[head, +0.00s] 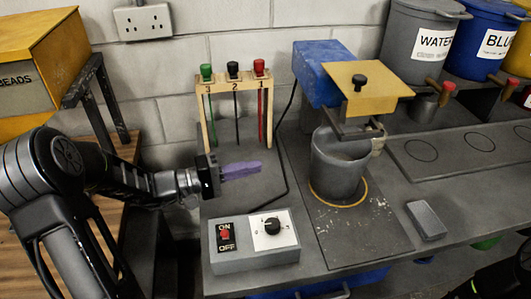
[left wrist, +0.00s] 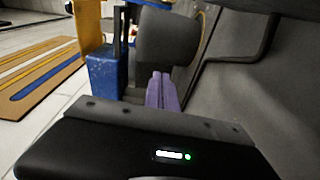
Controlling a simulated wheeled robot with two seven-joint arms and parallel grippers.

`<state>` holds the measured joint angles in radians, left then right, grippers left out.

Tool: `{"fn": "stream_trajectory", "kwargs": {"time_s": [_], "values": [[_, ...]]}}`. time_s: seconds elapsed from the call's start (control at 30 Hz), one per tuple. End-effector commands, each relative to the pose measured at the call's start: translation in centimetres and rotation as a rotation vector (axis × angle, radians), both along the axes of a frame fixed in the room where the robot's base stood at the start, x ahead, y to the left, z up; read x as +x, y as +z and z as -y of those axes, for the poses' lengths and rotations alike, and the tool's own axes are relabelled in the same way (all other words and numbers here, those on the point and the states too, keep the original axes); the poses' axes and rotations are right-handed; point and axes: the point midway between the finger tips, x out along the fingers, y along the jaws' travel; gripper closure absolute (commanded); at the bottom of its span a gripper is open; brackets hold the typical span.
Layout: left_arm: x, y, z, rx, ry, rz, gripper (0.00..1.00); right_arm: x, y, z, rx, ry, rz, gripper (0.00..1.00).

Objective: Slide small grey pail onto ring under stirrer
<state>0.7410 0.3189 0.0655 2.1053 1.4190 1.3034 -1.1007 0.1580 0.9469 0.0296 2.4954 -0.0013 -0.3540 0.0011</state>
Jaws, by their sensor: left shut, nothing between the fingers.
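The grey pail (head: 338,170) stands upright at the yellow ring (head: 340,204) on the bench. The ring's line shows around the front and sides of its base; the back is hidden. The stirrer, with a blue housing (head: 318,68) and yellow plate (head: 372,84), overhangs the pail and hides part of its rim. My left gripper (head: 241,171) has purple fingers, shut and empty, left of the pail and apart from it. The fingers also show in the left wrist view (left wrist: 161,90), below a dark grey rounded thing (left wrist: 168,38) that I cannot name surely. My right gripper is not visible.
A control box (head: 254,240) with a switch and dial sits in front. A rack of coloured-handled rods (head: 235,105) stands behind my left gripper. A grey block (head: 426,220) lies right of the ring. A black cable (head: 284,180) runs between gripper and pail. Large buckets (head: 422,40) stand back right.

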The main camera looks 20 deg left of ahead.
Motion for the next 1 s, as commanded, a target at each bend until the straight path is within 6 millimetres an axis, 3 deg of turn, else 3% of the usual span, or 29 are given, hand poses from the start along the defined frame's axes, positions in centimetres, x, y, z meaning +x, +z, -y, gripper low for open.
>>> {"fn": "stream_trajectory", "kwargs": {"time_s": [0.13, 0.57, 1.0], "values": [[0.4, 0.0, -0.9, -0.047, 0.044, -0.025, 1.0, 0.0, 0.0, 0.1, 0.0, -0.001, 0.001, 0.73], [0.9, 0.1, -0.2, -0.042, 0.039, -0.022, 1.0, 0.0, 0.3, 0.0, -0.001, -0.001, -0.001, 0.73], [5.9, 0.4, 5.4, -0.043, 0.036, -0.022, 1.0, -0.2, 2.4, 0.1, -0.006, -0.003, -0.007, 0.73]]}}
